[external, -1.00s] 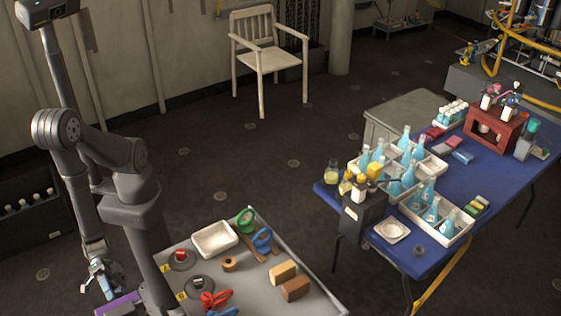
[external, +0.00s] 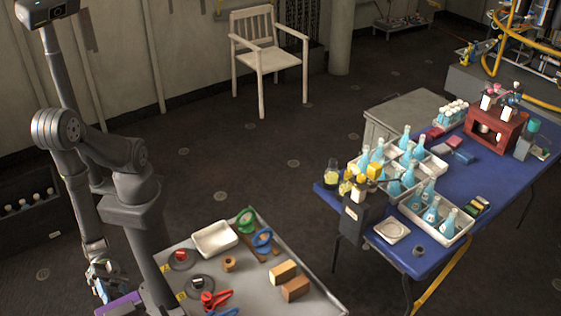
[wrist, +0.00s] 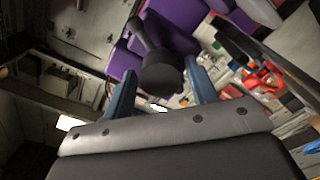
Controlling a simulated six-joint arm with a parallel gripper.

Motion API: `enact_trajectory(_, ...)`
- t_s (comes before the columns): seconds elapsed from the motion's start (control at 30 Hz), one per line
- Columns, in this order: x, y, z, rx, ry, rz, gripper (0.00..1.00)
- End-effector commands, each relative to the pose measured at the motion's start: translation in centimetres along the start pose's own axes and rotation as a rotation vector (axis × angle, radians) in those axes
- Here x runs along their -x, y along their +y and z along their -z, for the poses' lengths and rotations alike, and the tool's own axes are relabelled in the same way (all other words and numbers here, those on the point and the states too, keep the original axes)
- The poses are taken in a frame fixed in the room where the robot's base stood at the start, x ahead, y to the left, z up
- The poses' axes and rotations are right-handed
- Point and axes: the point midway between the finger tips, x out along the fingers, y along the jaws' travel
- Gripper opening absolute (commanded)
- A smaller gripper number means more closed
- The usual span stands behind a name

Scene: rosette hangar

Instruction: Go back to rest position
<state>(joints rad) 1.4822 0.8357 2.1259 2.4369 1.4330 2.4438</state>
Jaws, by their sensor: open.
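My gripper (external: 101,283) hangs low at the left of the external view, beside my own column and left of the grey cart. In the wrist view my gripper (wrist: 163,92) shows two blue-grey fingers spread apart. No object is seen held between them. A dark rounded shape with a stem and purple surfaces show beyond the fingers.
The grey cart top (external: 262,290) holds a white tray (external: 215,238), red-handled (external: 217,298), green and blue tools, and tan blocks (external: 284,271). A blue table (external: 442,178) with bottles stands at the right. A white chair (external: 266,62) stands behind. The floor between is clear.

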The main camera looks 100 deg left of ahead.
Motion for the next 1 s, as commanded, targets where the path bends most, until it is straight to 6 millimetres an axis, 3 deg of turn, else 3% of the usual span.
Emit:
enact_trajectory(0.5,0.00,0.00,0.00,-0.417,0.000,0.000,0.53)
enact_trajectory(1.0,0.08,0.00,0.00,-0.005,0.000,0.000,0.53)
